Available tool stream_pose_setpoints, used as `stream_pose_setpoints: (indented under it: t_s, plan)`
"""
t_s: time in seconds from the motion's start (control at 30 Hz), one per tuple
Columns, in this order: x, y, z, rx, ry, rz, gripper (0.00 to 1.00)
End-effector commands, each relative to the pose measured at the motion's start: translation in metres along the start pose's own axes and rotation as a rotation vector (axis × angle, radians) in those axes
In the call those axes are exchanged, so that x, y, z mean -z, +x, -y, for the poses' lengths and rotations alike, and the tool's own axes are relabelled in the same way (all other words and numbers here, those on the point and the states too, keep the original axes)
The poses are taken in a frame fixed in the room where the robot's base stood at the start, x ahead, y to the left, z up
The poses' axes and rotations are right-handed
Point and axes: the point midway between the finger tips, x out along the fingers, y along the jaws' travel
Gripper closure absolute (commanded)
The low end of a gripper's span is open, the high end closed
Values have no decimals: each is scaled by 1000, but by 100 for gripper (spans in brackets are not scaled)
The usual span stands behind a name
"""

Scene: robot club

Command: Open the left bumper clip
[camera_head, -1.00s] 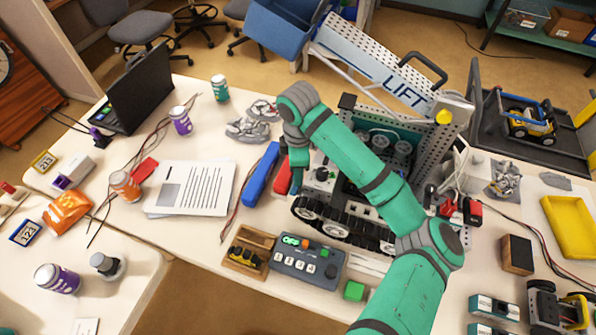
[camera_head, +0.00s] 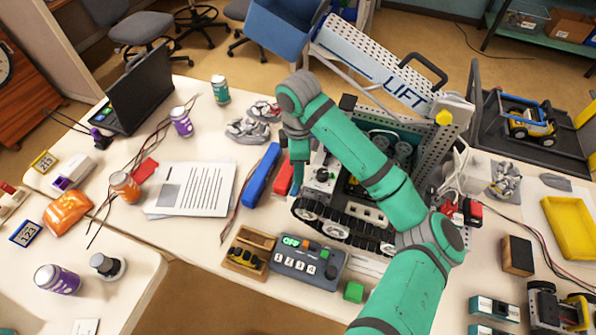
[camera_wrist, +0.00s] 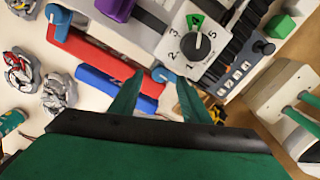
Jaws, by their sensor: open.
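The tracked robot (camera_head: 345,220) stands on the bench, with a red bumper bar (camera_head: 285,177) along its left side. In the wrist view the red bumper (camera_wrist: 92,55) has a blue clip (camera_wrist: 163,75) at its near end and another blue clip (camera_wrist: 57,16) at its far end. The near clip appears between my open fingertips (camera_wrist: 160,77); I cannot tell whether they touch it. Whether it stands open or shut is unclear. In the head view my gripper (camera_head: 298,180) points down by the bumper, its fingers mostly hidden.
A blue bar (camera_head: 262,175) lies left of the bumper. A dial (camera_wrist: 195,45) marked with numbers sits on the robot close to my right finger. A grey button panel (camera_head: 307,265) and wooden tray (camera_head: 240,265) stand in front. Papers (camera_head: 190,190) lie to the left.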

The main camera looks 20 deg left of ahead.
Motion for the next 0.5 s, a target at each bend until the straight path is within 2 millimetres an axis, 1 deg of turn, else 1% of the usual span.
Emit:
stream_pose_setpoints:
  t_s: [0.03, 0.2, 0.4, 0.5]
  plan:
    - [0, -11, -1, -4, -2, 3, 57]
    - [0, -43, -1, -3, -3, 4, 57]
    - [0, -69, -1, -2, -2, 2, 57]
    - [0, -76, 0, -2, -2, 1, 57]
